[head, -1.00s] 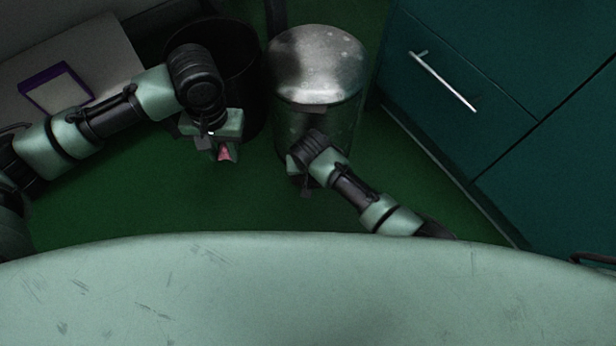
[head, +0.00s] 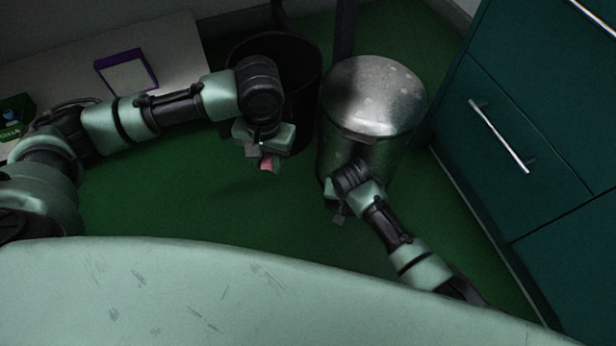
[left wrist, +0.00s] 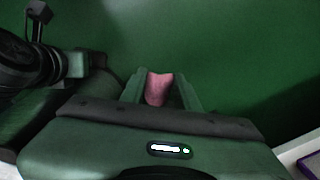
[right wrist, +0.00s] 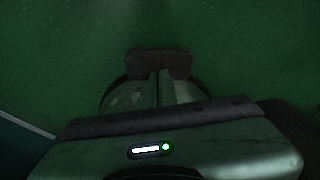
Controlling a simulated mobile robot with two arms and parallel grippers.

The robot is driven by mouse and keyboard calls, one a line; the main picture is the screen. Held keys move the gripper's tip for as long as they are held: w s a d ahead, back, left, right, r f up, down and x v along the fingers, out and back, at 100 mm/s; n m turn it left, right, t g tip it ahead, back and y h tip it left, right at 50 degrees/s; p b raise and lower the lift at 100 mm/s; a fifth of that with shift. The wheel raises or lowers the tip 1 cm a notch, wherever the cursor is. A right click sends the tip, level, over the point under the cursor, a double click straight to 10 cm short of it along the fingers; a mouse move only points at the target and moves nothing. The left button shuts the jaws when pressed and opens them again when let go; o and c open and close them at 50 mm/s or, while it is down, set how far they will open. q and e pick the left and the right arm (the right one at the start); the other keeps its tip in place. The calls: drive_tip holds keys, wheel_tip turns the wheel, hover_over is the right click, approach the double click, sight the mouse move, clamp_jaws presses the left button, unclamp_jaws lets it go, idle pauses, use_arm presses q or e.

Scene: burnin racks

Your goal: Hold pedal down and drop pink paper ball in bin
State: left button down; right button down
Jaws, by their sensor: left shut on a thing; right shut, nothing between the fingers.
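The pink paper ball (head: 267,164) is held between the fingers of my left gripper (head: 266,168), above the green floor and left of the metal bin. It shows clearly between the fingertips in the left wrist view (left wrist: 158,88). The metal bin (head: 372,100) stands upright with its domed lid down. My right gripper (head: 334,192) is low at the bin's front, shut and empty. In the right wrist view, its closed fingers (right wrist: 160,85) point at a dark pad, apparently the pedal (right wrist: 143,62). The pad overlaps the fingertips; I cannot tell whether they touch or press it.
A black open bin (head: 300,98) stands behind my left gripper, just left of the metal bin. A teal drawer cabinet (head: 520,120) is on the right. A pale surface (head: 180,45) with a purple-edged box (head: 126,73) is at upper left. Green floor in front is clear.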

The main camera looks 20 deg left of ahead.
use_arm(q)
drive_tip(key=w+d+r, duration=0.5)
drive_tip(key=r, duration=0.4)
drive_tip(key=w+d+r, duration=0.4)
drive_tip(key=r, duration=0.5)
drive_tip(key=s+d+r, duration=0.2)
drive_tip(key=d+r, duration=0.2)
drive_tip(key=r, duration=0.6)
drive_tip(key=s+d+r, duration=0.1)
drive_tip(key=d+r, duration=0.4)
drive_tip(key=r, duration=0.6)
drive_tip(key=w+f, duration=0.4)
drive_tip(key=w, duration=0.4)
drive_tip(key=shift+d+h, duration=0.2)
drive_tip(key=shift+h, duration=0.1)
use_arm(e)
drive_tip(key=shift+f, duration=0.15)
use_arm(q)
drive_tip(key=shift+s, duration=0.1)
use_arm(e)
drive_tip(key=shift+s+d+f, duration=0.1)
drive_tip(key=shift+f, duration=1.8)
use_arm(q)
drive_tip(key=c, duration=1)
unclamp_jaws()
drive_tip(key=shift+o, duration=0.3)
